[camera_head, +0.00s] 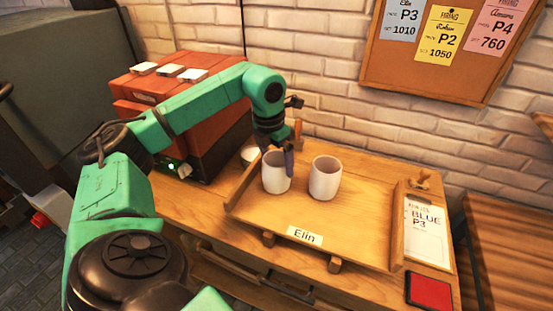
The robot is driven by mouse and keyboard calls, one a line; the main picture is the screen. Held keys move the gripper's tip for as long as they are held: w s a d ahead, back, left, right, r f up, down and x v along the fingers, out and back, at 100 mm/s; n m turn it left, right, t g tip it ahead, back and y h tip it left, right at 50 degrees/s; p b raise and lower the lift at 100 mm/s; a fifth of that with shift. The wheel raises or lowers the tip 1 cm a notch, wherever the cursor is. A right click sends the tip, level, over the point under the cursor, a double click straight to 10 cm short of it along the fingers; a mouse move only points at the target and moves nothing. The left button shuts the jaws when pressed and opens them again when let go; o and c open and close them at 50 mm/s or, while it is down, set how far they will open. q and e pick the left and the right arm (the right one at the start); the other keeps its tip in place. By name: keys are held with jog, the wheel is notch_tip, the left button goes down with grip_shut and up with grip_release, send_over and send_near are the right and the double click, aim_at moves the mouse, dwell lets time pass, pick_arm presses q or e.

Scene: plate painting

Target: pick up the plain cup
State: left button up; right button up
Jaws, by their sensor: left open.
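Two pale, plain-looking cups stand upright on the wooden tray (350,235) labelled Elin: a left cup (275,178) and a right cup (324,180). I see no marking on either that tells them apart. My left gripper (279,160) is open and points down at the left cup. One dark finger is at the cup's right side, by the gap between the cups; the other finger is hard to make out. I cannot tell whether the gripper touches the cup. My right gripper is out of view.
A red-brown box (180,90) with white tiles on top stands left of the tray. A small white object (250,154) sits behind the tray's left edge. A clipboard reading BLUE P3 (428,233) and a red square (430,291) lie at the right.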

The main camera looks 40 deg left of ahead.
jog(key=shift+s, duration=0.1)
pick_arm(q)
jog(key=shift+w, duration=0.1)
grip_shut()
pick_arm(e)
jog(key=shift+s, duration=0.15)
pick_arm(q)
notch_tip(320, 180, up, 20)
jog(key=p, duration=0.7)
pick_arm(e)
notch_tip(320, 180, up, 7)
